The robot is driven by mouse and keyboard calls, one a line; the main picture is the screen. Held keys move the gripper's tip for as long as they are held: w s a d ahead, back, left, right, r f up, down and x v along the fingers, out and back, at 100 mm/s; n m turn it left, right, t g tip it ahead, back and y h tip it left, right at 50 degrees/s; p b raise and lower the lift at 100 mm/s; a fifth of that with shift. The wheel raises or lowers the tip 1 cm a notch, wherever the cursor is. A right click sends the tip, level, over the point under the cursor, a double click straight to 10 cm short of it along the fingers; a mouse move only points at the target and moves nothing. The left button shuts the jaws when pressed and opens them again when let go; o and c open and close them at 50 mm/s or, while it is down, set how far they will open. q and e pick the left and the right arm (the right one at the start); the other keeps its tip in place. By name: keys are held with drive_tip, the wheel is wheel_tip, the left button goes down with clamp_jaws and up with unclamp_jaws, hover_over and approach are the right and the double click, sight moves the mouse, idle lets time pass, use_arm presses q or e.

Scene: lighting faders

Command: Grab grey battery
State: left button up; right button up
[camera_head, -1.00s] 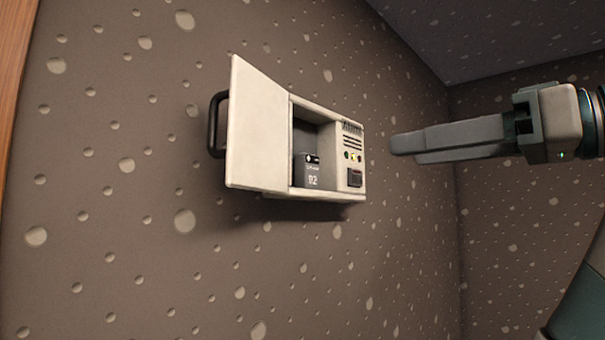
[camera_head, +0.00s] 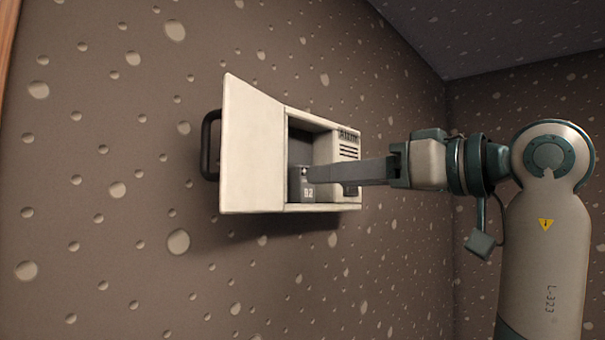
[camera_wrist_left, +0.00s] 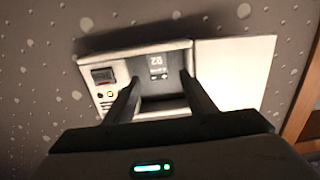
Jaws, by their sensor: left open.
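The grey battery (camera_head: 302,188), dark with white markings, stands in the open recess of a pale wall box (camera_head: 335,207). It also shows in the left wrist view (camera_wrist_left: 156,68), upside down, at the far side of the recess. My left gripper (camera_head: 315,173) reaches in from the right, its fingertips at the recess opening beside the battery's upper part. In the left wrist view the left gripper (camera_wrist_left: 160,77) is open, its fingers apart with the battery between and beyond their tips. I cannot tell whether they touch it. My right gripper is not in view.
The box's door (camera_head: 251,150) stands open to the left, with a dark handle (camera_head: 208,145). A switch (camera_wrist_left: 102,76) and small lights sit on the panel beside the recess. The dimpled wall (camera_head: 120,240) around the box is clear.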

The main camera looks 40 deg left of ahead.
sight(303, 185)
use_arm(q)
drive_tip(key=shift+a, duration=0.4)
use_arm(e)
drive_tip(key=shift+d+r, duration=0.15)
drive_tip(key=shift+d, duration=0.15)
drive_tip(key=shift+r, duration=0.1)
use_arm(q)
drive_tip(key=a+p, duration=0.2)
drive_tip(key=a, duration=0.1)
drive_tip(key=w+a+p, duration=0.1)
drive_tip(key=a+p, duration=0.1)
drive_tip(key=shift+a+r, duration=0.1)
drive_tip(key=shift+r, duration=0.15)
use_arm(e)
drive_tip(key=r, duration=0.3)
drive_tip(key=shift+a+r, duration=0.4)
use_arm(q)
drive_tip(key=shift+s, duration=0.1)
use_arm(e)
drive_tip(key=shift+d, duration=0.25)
use_arm(q)
drive_tip(key=c, duration=1.2)
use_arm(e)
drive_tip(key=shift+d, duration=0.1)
